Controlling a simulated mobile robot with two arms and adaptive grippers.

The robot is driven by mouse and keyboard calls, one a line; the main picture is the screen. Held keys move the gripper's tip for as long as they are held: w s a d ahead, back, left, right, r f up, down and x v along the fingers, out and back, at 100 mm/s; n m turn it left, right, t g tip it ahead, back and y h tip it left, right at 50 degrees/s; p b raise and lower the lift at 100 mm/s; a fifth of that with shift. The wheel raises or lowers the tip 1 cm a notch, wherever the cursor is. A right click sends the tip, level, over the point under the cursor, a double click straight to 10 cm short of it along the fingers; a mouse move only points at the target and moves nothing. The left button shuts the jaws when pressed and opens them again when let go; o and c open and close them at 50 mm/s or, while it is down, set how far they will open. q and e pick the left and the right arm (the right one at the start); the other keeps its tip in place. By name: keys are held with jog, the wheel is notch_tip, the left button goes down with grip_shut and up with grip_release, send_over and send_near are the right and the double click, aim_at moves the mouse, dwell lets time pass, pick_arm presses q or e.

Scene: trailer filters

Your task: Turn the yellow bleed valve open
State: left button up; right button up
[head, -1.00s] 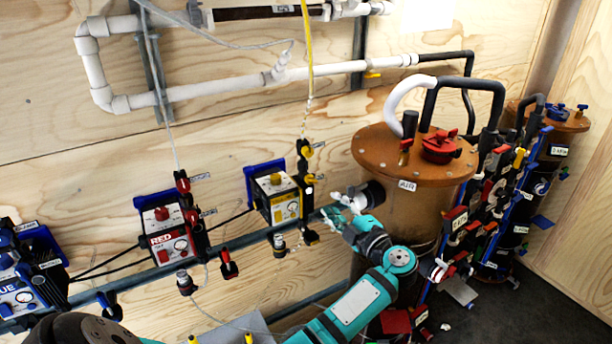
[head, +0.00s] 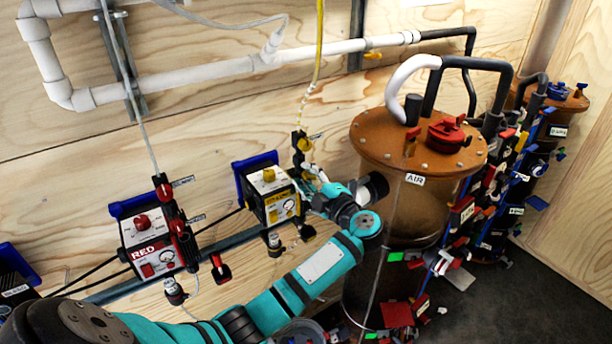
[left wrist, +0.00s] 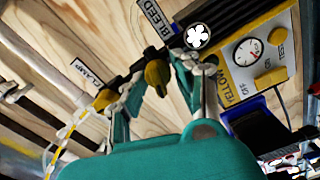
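The yellow bleed valve (left wrist: 157,76) is a small yellow knob on a black manifold under the BLEED label (left wrist: 155,18). In the left wrist view my left gripper (left wrist: 163,82) has its fingers apart, one on each side of this knob. I cannot tell whether either finger touches it. In the head view my left gripper (head: 313,180) is at the right side of the yellow control box (head: 272,196), and its fingers partly hide the manifold. The box also shows in the left wrist view (left wrist: 262,58). My right gripper is not in view.
A second yellow valve (left wrist: 105,99) at the CLAMP label (left wrist: 90,73) is close to the left finger. A red control box (head: 152,243) is to the left. The AIR tank (head: 425,205) stands close on the right of my arm. Several coloured valves crowd beyond it.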

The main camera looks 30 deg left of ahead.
pick_arm(q)
jog(key=shift+c, duration=0.7)
grip_shut()
jog(key=n+b, duration=0.2)
jog(key=b, duration=0.1)
jog(key=shift+f+n, duration=0.3)
jog(key=shift+f, duration=0.1)
jog(key=shift+r+n+b, duration=0.2)
jog(key=shift+n+b, duration=0.4)
jog(key=shift+b, duration=0.15)
jog(key=shift+r, duration=0.2)
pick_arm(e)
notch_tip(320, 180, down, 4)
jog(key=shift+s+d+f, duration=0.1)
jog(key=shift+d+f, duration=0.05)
